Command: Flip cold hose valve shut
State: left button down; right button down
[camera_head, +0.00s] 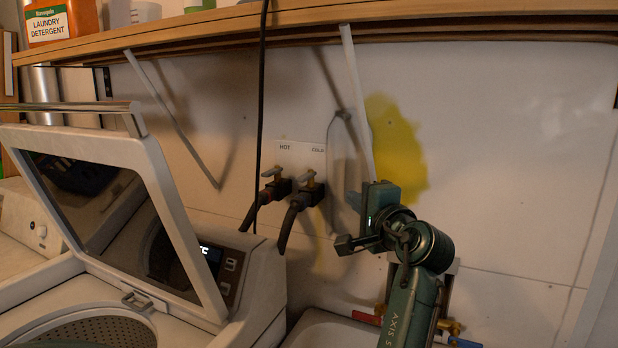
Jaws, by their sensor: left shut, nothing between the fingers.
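The cold hose valve (309,190) is on the wall under the COLD label, with a dark hose curving down from it. Its small tan lever (307,178) looks roughly upright, but it is too small to judge exactly. The hot hose valve (279,187) is just left of it, under the HOT label, with its own tan lever (271,172).
A washer with its lid (153,177) raised fills the left. A wooden shelf (330,28) with a detergent box (58,22) runs above. A black cord (260,110) hangs left of the valves.

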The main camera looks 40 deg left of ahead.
pick_arm(q)
jog(key=shift+w+a, duration=0.15)
jog(key=shift+a, duration=0.05)
jog(key=shift+r, duration=0.1)
jog(key=b, duration=0.1)
send_near(311, 176)
jog(key=w+a, duration=0.1)
jog(key=w, duration=0.2)
jog(key=shift+s+a, duration=0.2)
jog(key=shift+a, duration=0.8)
jog(key=shift+s+a, duration=0.2)
jog(key=shift+a, duration=0.8)
jog(key=shift+w, duration=0.1)
